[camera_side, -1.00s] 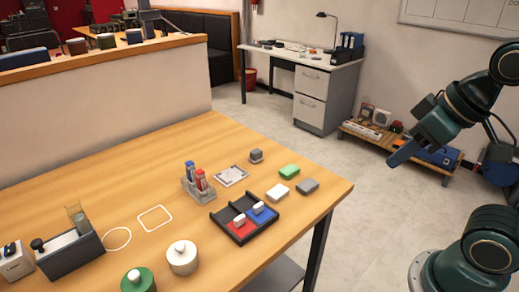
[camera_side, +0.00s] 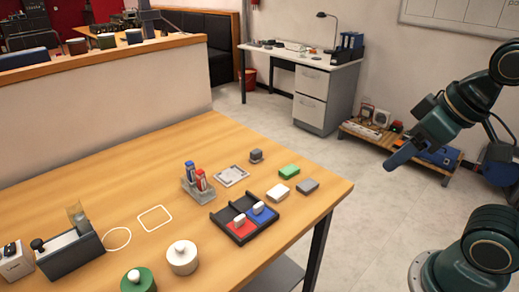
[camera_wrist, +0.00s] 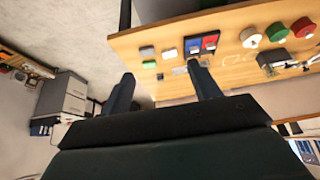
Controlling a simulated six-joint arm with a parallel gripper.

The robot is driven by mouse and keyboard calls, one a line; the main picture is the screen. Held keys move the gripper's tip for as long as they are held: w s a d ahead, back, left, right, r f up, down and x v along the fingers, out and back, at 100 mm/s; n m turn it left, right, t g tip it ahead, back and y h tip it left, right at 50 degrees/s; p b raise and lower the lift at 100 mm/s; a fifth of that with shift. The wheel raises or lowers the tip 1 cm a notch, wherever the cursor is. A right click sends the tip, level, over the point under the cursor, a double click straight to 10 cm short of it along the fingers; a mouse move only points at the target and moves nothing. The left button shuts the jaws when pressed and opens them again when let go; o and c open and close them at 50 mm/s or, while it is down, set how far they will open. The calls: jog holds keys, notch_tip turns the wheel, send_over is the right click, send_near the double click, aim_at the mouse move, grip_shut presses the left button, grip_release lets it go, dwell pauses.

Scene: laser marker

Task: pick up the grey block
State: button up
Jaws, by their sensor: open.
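The grey block (camera_side: 307,186) is a flat piece lying on the wooden table near its right edge. It also shows in the wrist view (camera_wrist: 147,51), beyond the fingers. A white block (camera_side: 278,193) and a green block (camera_side: 289,172) lie close beside it. A small dark grey cube (camera_side: 256,155) stands further back. My gripper (camera_side: 390,163) hangs in the air right of the table, apart from the blocks. In the wrist view my gripper (camera_wrist: 164,87) has its two fingers spread wide, with nothing held between them.
A black tray (camera_side: 218,216) with red and blue compartments lies left of the blocks. A holder (camera_side: 199,190) with red and blue bottles and a pale grey fixture plate (camera_side: 232,176) stand behind it. White and green round jars (camera_side: 182,257) stand at the front. The air between gripper and table is clear.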

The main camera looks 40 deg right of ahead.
jog(key=n+g, duration=0.6)
jog(key=n, duration=1.1)
send_over(309, 183)
notch_tip(309, 183, down, 11)
jog(key=shift+a+f, duration=0.15)
jog(key=shift+f, duration=0.1)
jog(key=shift+f, duration=4.2)
jog(key=shift+f, duration=2.6)
